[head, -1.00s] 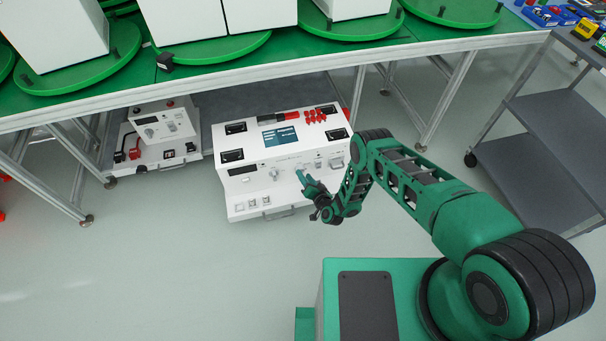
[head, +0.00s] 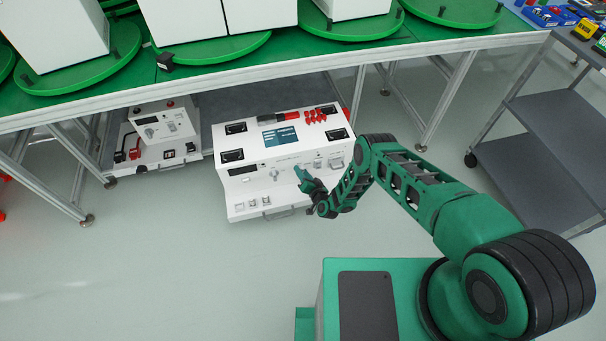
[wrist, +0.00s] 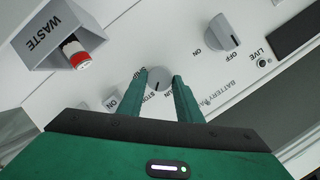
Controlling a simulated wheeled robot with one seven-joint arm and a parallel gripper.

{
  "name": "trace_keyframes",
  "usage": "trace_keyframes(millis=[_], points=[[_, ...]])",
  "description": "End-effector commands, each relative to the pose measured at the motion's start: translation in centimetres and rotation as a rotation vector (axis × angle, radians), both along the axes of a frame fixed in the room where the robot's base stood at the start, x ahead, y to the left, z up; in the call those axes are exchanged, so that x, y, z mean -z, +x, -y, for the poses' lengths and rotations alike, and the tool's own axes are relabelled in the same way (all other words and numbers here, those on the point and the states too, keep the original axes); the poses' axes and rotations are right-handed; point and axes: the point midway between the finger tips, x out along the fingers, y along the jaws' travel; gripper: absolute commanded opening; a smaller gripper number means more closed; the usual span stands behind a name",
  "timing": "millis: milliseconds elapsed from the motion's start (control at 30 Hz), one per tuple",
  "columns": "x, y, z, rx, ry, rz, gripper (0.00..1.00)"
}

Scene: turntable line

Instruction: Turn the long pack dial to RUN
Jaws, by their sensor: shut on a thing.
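A round grey dial (wrist: 158,77) sits on the sloped front of the white machine (head: 240,180). Words resembling STOP and RUN are printed beside it, upside down in the wrist view and partly covered by my fingers. A small dark mark shows on the dial's lower side, near these words; I cannot tell which one it points at. My gripper (wrist: 160,80) is shut on the dial, with one green finger on each side. In the head view my gripper (head: 302,178) reaches the machine's front and hides the dial.
A WASTE holder (wrist: 57,38) with a red-ended cylinder (wrist: 78,57) is at upper left. A second white unit (head: 160,130) stands left; a grey cart (head: 545,130) is right. Front floor is clear.

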Motion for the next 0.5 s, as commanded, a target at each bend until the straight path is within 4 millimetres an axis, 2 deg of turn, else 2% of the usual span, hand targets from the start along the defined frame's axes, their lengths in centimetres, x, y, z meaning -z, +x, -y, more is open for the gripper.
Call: trace_keyframes(millis=[267, 500], points=[[0.14, -0.11, 0.14, 0.001, -0.086, 0.02, 0.1], [0.06, -0.17, -0.01, 0.0, -0.262, 0.071, 0.1]])
